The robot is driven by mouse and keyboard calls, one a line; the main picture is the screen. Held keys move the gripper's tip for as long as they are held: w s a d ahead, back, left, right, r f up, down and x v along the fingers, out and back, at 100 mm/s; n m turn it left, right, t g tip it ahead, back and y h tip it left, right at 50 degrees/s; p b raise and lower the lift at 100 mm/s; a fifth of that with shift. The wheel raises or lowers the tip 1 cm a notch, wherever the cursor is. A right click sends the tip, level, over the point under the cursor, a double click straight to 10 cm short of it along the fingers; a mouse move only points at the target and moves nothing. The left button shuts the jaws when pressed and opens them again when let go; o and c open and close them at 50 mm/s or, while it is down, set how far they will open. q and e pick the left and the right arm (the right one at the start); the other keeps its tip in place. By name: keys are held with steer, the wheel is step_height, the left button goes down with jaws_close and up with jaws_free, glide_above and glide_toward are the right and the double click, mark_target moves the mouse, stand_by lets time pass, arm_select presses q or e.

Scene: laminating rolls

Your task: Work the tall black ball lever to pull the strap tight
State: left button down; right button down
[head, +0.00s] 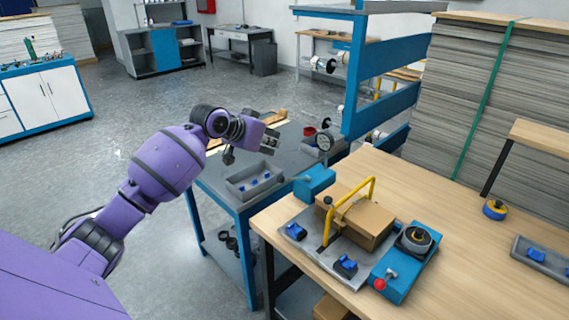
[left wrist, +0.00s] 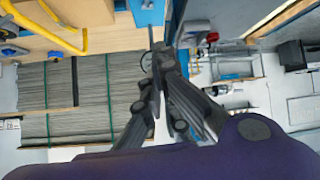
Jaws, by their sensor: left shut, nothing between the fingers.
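A strapping tool on a grey base plate (head: 315,255) stands on the wooden bench, with a cardboard box (head: 365,222) on it. A black ball (head: 327,200), which looks like the top of the tall lever, stands at the near left of the box beside a yellow bent bar (head: 372,188). I cannot make out a strap on the box. My left gripper (head: 270,143) is shut and empty, above the grey side table, behind and left of the tool and apart from it. It also shows in the left wrist view (left wrist: 158,45). My right gripper is not in view.
A blue unit with a black reel (head: 415,238) and red knob (head: 380,284) stands right of the box. A blue rack (head: 385,65) and tall sheet stacks (head: 475,95) stand behind.

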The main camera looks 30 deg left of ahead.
arm_select(q)
steer(key=shift+s+d+f, duration=0.2)
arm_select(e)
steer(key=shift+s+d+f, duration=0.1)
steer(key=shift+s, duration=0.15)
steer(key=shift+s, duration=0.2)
